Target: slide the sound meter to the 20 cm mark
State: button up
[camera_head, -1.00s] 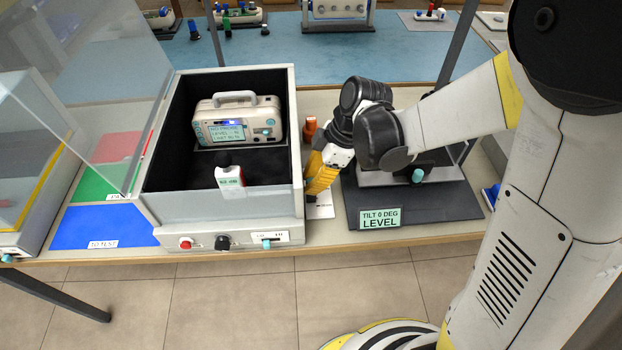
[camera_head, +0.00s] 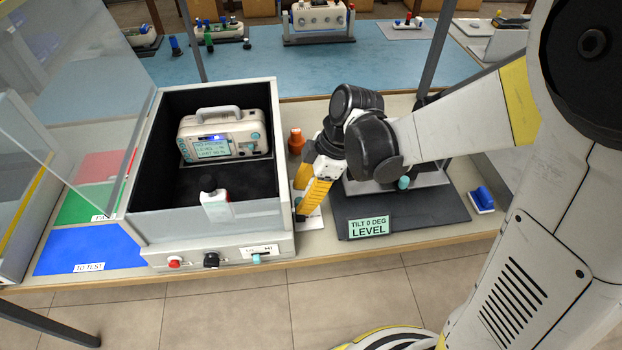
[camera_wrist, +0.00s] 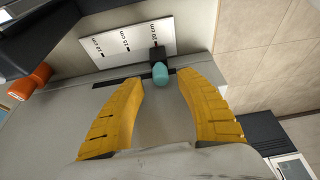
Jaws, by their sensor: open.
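The sound meter (camera_head: 215,206) is a small white device with a black ball on top, upright near the front wall inside the dark-lined box. In the wrist view, a black slider with a teal knob (camera_wrist: 160,73) sits against a white scale plate (camera_wrist: 128,44) outside the box. The slider stands at the rightmost mark, which looks like 20 cm. My gripper (camera_wrist: 159,84) is open, with a yellow finger on each side of the knob. I cannot tell whether either finger touches it. In the head view, my gripper (camera_head: 304,204) is right of the box and hides the knob.
The box (camera_head: 284,150) also holds a beige instrument (camera_head: 222,140). An orange object (camera_head: 296,141) stands behind my gripper. A dark plate with a "TILT 0 DEG LEVEL" sign (camera_head: 369,227) lies close on the right. A clear panel (camera_head: 70,100) rises at left.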

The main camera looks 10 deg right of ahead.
jog(key=v, duration=1)
jog(key=s+d+r+m+t+h, duration=0.3)
jog(key=s+d+m+t, duration=0.4)
jog(key=m, duration=1)
jog(key=shift+s+d+m+h, duration=0.3)
jog(key=shift+s+d+h, duration=0.35)
jog(key=shift+d, duration=0.4)
jog(key=shift+a, duration=0.1)
